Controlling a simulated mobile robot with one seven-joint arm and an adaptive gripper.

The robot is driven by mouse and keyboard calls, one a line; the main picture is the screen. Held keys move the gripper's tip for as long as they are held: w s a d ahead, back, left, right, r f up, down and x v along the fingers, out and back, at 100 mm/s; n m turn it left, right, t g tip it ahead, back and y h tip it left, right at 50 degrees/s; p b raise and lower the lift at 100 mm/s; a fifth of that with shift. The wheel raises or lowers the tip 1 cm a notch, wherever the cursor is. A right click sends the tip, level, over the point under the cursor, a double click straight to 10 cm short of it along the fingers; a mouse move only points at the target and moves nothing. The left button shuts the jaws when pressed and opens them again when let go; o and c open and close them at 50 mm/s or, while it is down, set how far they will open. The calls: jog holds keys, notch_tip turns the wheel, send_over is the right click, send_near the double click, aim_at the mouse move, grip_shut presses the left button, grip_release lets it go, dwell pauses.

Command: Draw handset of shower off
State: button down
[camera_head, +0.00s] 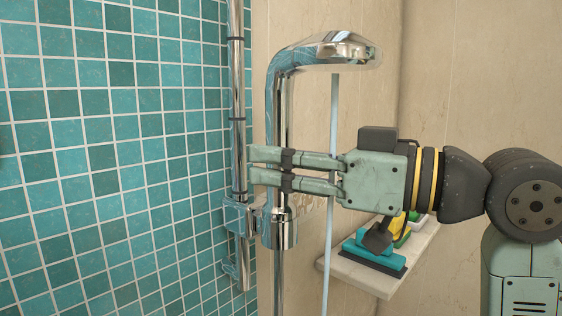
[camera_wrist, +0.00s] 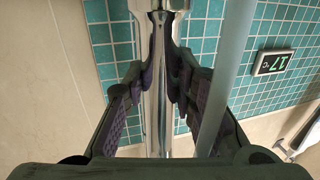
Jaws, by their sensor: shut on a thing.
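The chrome shower handset (camera_head: 320,48) stands upright in the head view, its spray head at the top bent to the right. Its lower end meets the chrome holder (camera_head: 280,232), which is joined to a clamp (camera_head: 240,217) on the wall rail (camera_head: 237,85). My gripper (camera_head: 264,168) comes from the right and is shut on the handset's handle, above the holder. In the wrist view the handle (camera_wrist: 159,85) runs between my two fingers. The fingers hide part of the handle, and I cannot tell how deep its end sits in the holder.
A thin light blue pole (camera_head: 333,120) stands close to my gripper and shows in the wrist view (camera_wrist: 227,72). A stone shelf (camera_head: 365,276) below holds a teal squeegee-like tool (camera_head: 372,250) and other items. A digital display (camera_wrist: 272,62) is on the tiled wall.

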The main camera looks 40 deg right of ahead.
aim_at(292, 115)
jog(key=shift+r, duration=0.1)
jog(key=shift+r+p, duration=2.2)
jog(key=shift+r, duration=0.5)
